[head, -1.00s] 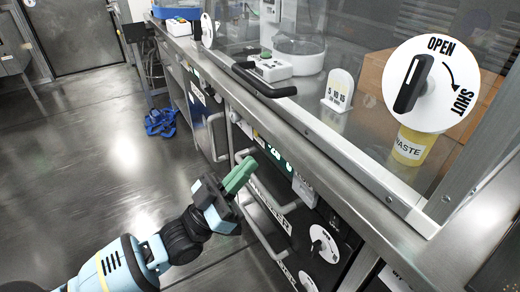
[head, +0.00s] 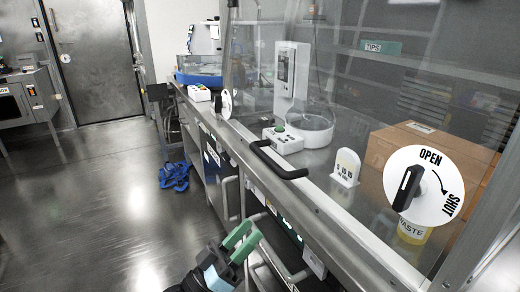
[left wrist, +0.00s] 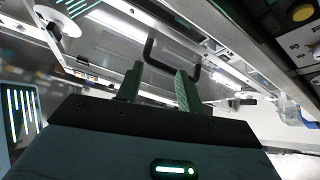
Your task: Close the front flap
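The front flap is a clear pane with a metal lower rail (head: 335,202) and a black bar handle (head: 279,161). I cannot tell whether it is fully down. A white OPEN/SHUT dial (head: 449,199) sits at its right end, with its black knob slanting up towards OPEN. A similar dial (head: 225,104) is at the far end. My left gripper (head: 243,240) has green fingers, apart and empty, below and left of the handle. In the left wrist view the gripper (left wrist: 158,88) is open, with the handle (left wrist: 150,50) beyond its fingertips, apart from them. My right gripper is out of view.
Behind the pane are a white device with a round dish (head: 303,133), a small white sign (head: 345,167), a cardboard box (head: 425,143) and a yellow waste cup (head: 412,233). Cabinet handles jut out below the bench.

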